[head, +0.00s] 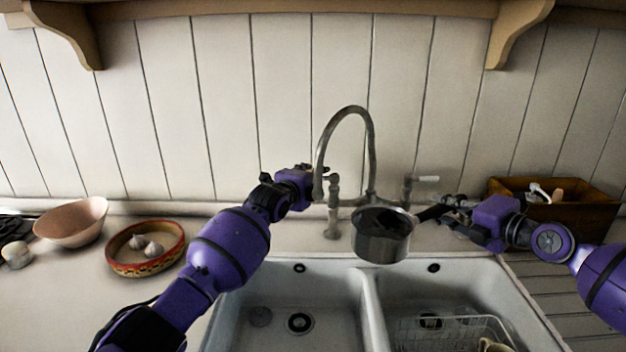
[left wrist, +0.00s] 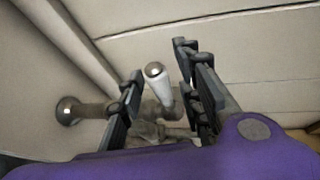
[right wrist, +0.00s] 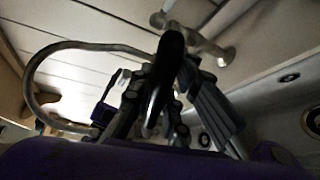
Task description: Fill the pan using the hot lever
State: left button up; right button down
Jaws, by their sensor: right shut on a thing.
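The grey metal pan (head: 382,246) hangs above the divider of the double sink, just right of the tap spout's end in the head view. My right gripper (head: 446,211) is shut on its dark handle, which also shows in the right wrist view (right wrist: 168,62). The curved tap (head: 349,110) stands behind the sink. Its left lever is mostly hidden by my left gripper (head: 316,173) in the head view. In the left wrist view, the white lever handle (left wrist: 160,86) lies between the two open fingers. The right lever (head: 427,179) has a white handle. No water shows.
A wooden box (head: 575,218) with utensils is at the right. A pink bowl (head: 70,222) and a patterned dish (head: 148,264) with garlic sit on the left counter.

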jog(key=shift+r, duration=0.15)
pick_arm(q)
grip_shut()
jog(key=shift+s+d+f, duration=0.1)
jog(key=shift+s+f+n+y, duration=0.1)
jog(key=shift+s+n+y, duration=0.1)
jog(key=shift+n+y, duration=0.2)
pick_arm(e)
jog(key=shift+a, duration=0.1)
pick_arm(q)
jog(key=shift+s+n+t+y, duration=0.15)
jog(key=shift+n+t+y, duration=0.15)
jog(key=shift+y, duration=0.2)
grip_release()
